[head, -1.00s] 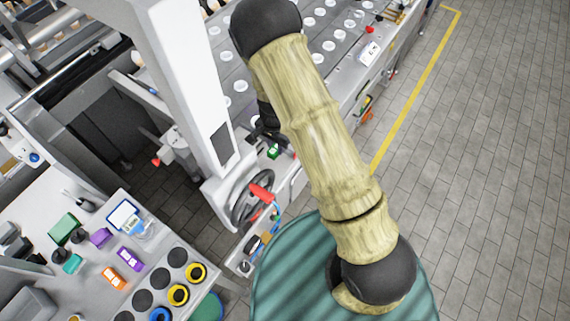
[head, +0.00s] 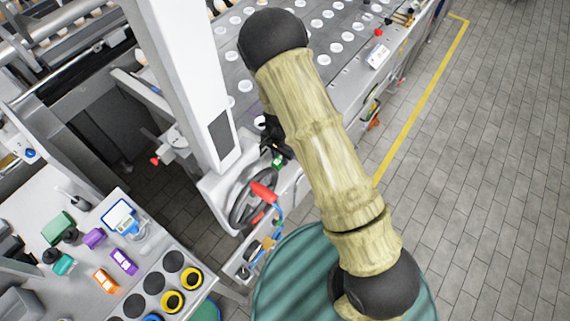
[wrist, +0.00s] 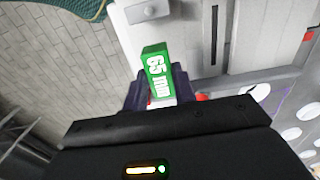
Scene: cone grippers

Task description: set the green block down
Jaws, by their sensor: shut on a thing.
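The green block (wrist: 154,72), marked "65 mm" in white, stands out between the dark fingers of my gripper (wrist: 157,88) in the wrist view. The gripper is shut on it. In the head view the block (head: 278,162) is a small green patch at the dark gripper (head: 276,148), left of my arm and above the red-handled handwheel (head: 258,196). The block appears held in the air over or beside the machine's front. I cannot tell its height or whether it touches anything.
At lower left, a grey worktop (head: 150,255) carries a larger green box (head: 58,228), purple blocks (head: 124,262), an orange block (head: 104,281) and yellow and black rings (head: 190,278). A white machine post (head: 190,80) stands close left of the gripper. Tiled floor is clear at right.

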